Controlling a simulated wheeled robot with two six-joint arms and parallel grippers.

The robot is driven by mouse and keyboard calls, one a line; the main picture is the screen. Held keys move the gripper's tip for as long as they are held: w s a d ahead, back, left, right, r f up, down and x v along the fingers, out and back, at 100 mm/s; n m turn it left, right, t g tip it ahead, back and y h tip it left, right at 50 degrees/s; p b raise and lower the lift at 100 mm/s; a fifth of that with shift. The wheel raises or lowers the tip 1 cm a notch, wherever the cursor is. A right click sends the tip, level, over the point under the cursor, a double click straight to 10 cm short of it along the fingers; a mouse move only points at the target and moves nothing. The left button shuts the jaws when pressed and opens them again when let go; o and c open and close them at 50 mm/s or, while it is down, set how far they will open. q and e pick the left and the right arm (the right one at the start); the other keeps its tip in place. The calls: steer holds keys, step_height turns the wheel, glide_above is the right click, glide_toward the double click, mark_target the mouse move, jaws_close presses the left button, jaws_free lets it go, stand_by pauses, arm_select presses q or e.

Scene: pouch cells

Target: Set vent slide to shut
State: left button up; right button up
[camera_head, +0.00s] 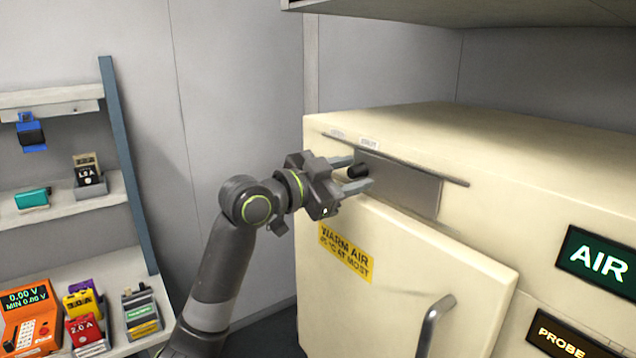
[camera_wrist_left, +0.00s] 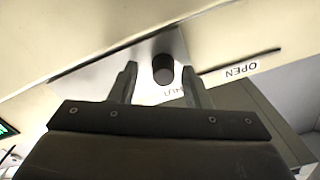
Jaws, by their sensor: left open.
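The vent slide (camera_head: 408,187) is a grey metal plate under a thin dark rail, high on the front of a cream cabinet. Its black knob (camera_head: 358,170) is at the plate's left end. My left gripper (camera_head: 358,174) is open, with one finger on each side of the knob. The left wrist view shows the knob (camera_wrist_left: 163,69) between the two open fingers (camera_wrist_left: 160,84). There, an OPEN label (camera_wrist_left: 229,69) lies to the right of the knob, and a second label (camera_wrist_left: 176,90), perhaps SHUT, is partly hidden by a finger. Contact with the knob cannot be told. My right gripper is not in view.
Below the slide is a cabinet door (camera_head: 395,285) with a yellow WARM AIR label (camera_head: 345,252) and a metal handle (camera_head: 433,325). A shelf rack (camera_head: 75,208) with several devices stands at the left. An overhang (camera_head: 430,12) is above the cabinet.

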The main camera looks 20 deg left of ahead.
arm_select(q)
steer(key=b+v, duration=0.4)
steer(key=v, duration=1.3)
steer(key=shift+b, duration=0.4)
steer(key=shift+f, duration=0.1)
